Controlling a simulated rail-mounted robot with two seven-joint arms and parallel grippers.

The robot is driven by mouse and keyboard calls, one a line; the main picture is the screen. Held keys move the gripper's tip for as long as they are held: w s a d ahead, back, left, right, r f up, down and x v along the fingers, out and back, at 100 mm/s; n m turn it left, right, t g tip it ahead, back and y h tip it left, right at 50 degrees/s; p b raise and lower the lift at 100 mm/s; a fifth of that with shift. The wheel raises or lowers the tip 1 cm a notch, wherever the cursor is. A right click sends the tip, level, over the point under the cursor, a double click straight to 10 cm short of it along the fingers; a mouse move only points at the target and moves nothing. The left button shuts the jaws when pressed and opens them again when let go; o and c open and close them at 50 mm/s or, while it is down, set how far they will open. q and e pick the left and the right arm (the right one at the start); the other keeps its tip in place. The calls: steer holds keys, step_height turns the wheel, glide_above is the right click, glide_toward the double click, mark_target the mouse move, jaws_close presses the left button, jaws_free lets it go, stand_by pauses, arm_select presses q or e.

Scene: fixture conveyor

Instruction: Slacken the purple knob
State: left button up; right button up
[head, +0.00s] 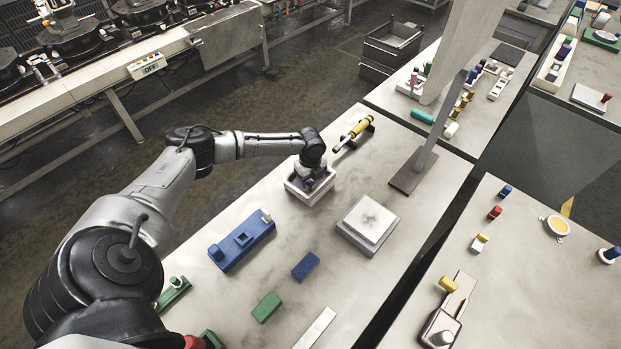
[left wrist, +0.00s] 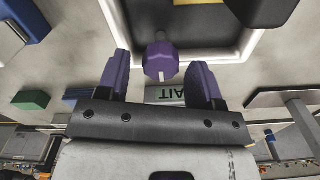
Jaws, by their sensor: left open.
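The purple knob (left wrist: 160,66) shows in the left wrist view, faceted, on a pale stem inside a white-rimmed tray or box. In the head view that white tray (head: 292,193) stands on the near table, and my gripper and wrist hide the knob there. My left gripper (left wrist: 160,76) is open. Its two purple-tinted fingers stand on either side of the knob, with visible gaps. In the head view the left gripper (head: 312,183) points down into the tray. My right gripper is not in view.
A "WAIT" label (left wrist: 170,95) shows behind the knob. A yellow cylinder on a dark stand (head: 356,128), a square white block (head: 368,222) and a blue fixture (head: 240,241) stand around the tray. A post base (head: 405,181) is at the right. Bare tabletop lies between them.

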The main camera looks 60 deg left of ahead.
arm_select(q)
steer(key=shift+f, duration=0.15)
steer(key=c, duration=0.9)
steer(key=shift+r+n+p, duration=0.2)
steer(key=shift+n+p, duration=0.9)
steer(key=shift+p, duration=0.1)
steer(key=n+p, duration=0.3)
steer(key=n, duration=0.1)
steer(key=shift+w+n, duration=0.1)
steer(key=shift+n, duration=0.2)
steer(key=n+p, duration=0.2)
steer(key=n, duration=0.2)
steer(key=shift+p, duration=0.4)
steer(key=shift+w+a+f+n+p, duration=0.1)
steer(key=shift+n+p, duration=0.2)
steer(key=shift+n, duration=0.3)
steer(key=shift+f+n+p, duration=0.1)
steer(key=shift+n+p, duration=0.2)
steer(key=shift+n, duration=0.6)
steer(key=o, duration=0.9)
